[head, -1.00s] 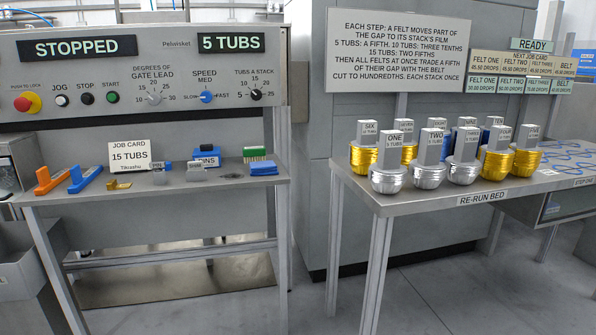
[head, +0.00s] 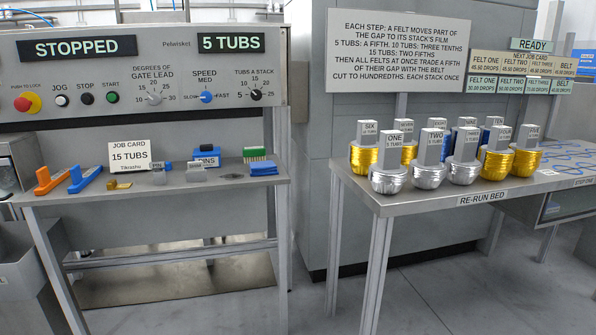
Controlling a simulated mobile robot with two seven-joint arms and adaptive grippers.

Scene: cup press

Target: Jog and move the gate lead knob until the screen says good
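The gate lead knob (head: 153,99) is a small grey dial on the control panel (head: 180,62), under the label "Degrees of gate lead", with marks from 10 to 30. Its exact setting is too small to read. The jog button (head: 62,100) is a white round button at the panel's left. A second display (head: 231,43) reads "5 TUBS". The job card (head: 130,156) on the bench reads "15 TUBS". Neither of my grippers shows in the head view.
A red stop button (head: 23,103), stop and start buttons, a blue speed knob (head: 206,97) and a black tubs knob (head: 256,95) share the panel. The narrow bench (head: 150,190) below holds brushes and small blocks. The re-run bed (head: 420,204) at right carries several gold and silver stacks.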

